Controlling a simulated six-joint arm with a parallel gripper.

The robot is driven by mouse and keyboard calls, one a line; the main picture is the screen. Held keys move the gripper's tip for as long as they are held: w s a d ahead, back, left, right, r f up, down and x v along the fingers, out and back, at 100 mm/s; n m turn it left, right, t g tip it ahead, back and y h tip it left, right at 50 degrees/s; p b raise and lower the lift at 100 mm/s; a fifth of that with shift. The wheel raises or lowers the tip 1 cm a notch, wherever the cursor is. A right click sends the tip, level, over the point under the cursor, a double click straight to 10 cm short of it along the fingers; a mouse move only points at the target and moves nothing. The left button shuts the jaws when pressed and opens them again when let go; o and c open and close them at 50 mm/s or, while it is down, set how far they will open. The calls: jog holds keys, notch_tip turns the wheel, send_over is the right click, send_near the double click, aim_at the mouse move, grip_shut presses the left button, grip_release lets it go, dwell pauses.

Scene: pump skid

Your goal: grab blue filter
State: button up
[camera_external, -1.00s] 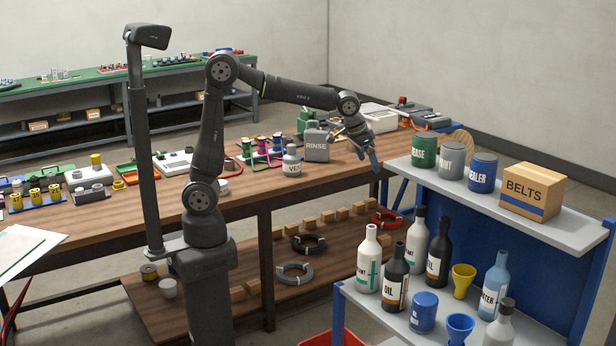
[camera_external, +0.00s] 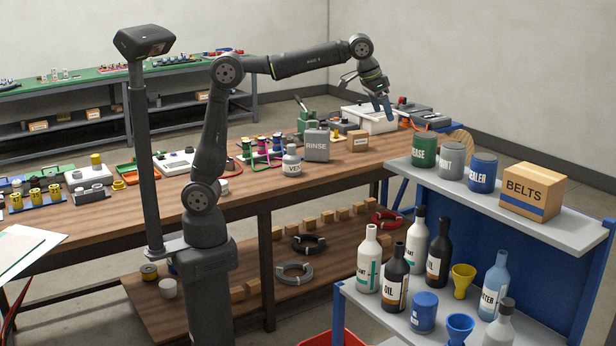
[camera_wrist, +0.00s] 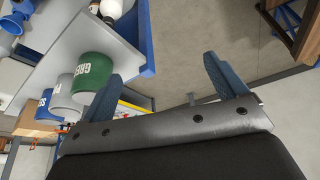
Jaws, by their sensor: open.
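My gripper (camera_external: 380,104) is raised above the right end of the workbench. It is open and empty, its two blue fingers wide apart in the wrist view (camera_wrist: 164,86). A blue cylinder with a pale label mark (camera_external: 423,312), which may be the blue filter, stands on the lower shelf of the right rack, well away from the gripper. A blue tin marked SEALER (camera_external: 481,172) stands on the top shelf; it also shows in the wrist view (camera_wrist: 45,105). I cannot tell for certain which is the filter.
The top shelf also holds a green tin (camera_external: 424,150), a grey tin (camera_external: 451,160) and a BELTS box (camera_external: 531,190). Bottles (camera_external: 395,277) and a blue funnel (camera_external: 459,328) crowd around the blue cylinder. A RINSE jug (camera_external: 317,145) stands on the workbench (camera_external: 255,196).

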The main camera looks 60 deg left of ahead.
jog(key=s+d+m+h, duration=0.1)
jog(key=s+d, duration=0.2)
jog(key=d, duration=0.7)
jog(key=s+d+m, duration=0.2)
jog(key=s+d, duration=0.1)
jog(key=d, duration=0.6)
jog(key=m, duration=0.2)
send_over(422, 298)
jog(key=s+a, duration=0.4)
notch_tip(422, 298, down, 27)
jog(key=shift+g+h, duration=0.4)
jog(key=x, duration=1.1)
jog(key=shift+w+d+f, duration=0.1)
jog(key=shift+w+f, duration=0.05)
jog(key=shift+f, duration=0.2)
jog(key=shift+x, duration=2.9)
jog(key=shift+c, duration=0.2)
jog(key=c, duration=1.3)
jog(key=shift+o, duration=0.2)
